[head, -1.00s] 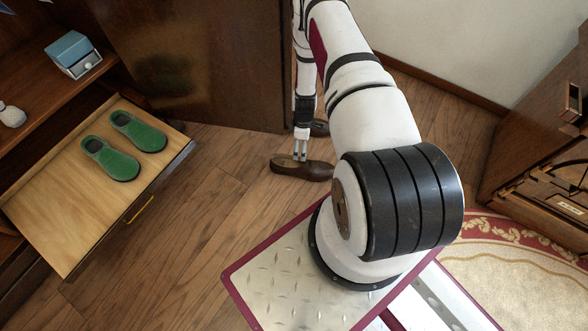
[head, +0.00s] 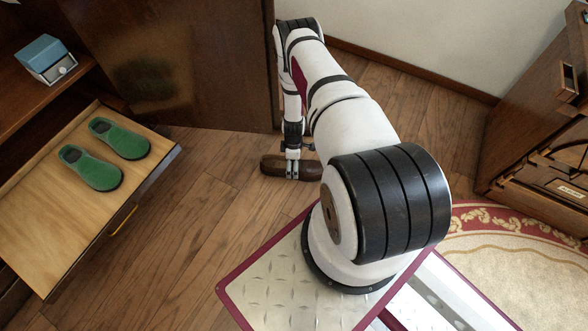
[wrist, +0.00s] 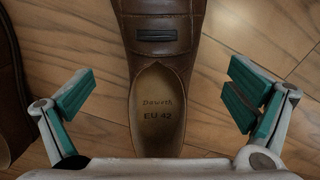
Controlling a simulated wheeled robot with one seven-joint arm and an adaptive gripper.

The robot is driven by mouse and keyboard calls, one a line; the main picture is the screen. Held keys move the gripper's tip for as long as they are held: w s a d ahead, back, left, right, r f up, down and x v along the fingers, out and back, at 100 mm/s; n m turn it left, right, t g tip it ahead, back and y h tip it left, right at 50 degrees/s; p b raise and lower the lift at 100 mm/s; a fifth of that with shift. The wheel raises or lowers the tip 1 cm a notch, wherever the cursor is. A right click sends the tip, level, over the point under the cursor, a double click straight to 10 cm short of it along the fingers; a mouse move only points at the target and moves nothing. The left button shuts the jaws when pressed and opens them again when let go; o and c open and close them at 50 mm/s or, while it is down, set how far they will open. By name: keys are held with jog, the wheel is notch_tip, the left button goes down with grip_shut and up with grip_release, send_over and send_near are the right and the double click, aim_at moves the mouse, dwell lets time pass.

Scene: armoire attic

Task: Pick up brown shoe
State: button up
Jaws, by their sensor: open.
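A brown shoe (head: 288,168) lies on the wooden floor in front of the armoire door in the head view. In the wrist view the brown shoe (wrist: 162,45) points away from me, its opening toward me with "EU 42" on the insole. My gripper (head: 292,176) is at this shoe in the head view. In the wrist view my gripper (wrist: 160,98) is open, one teal-padded finger on each side of the shoe's heel part, with gaps between fingers and shoe. A second brown shoe (wrist: 12,90) shows partly at the left edge of the wrist view.
Green slippers (head: 90,167) lie in an open drawer (head: 60,235) at left. A blue-lidded box (head: 45,58) sits on a shelf above. The armoire door (head: 165,60) stands behind. A patterned rug (head: 500,265) and wooden furniture (head: 540,130) are at right.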

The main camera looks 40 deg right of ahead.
jog(key=shift+d+f+b, duration=0.15)
jog(key=shift+f+b, duration=0.8)
jog(key=shift+f, duration=1)
jog(key=c, duration=1.7)
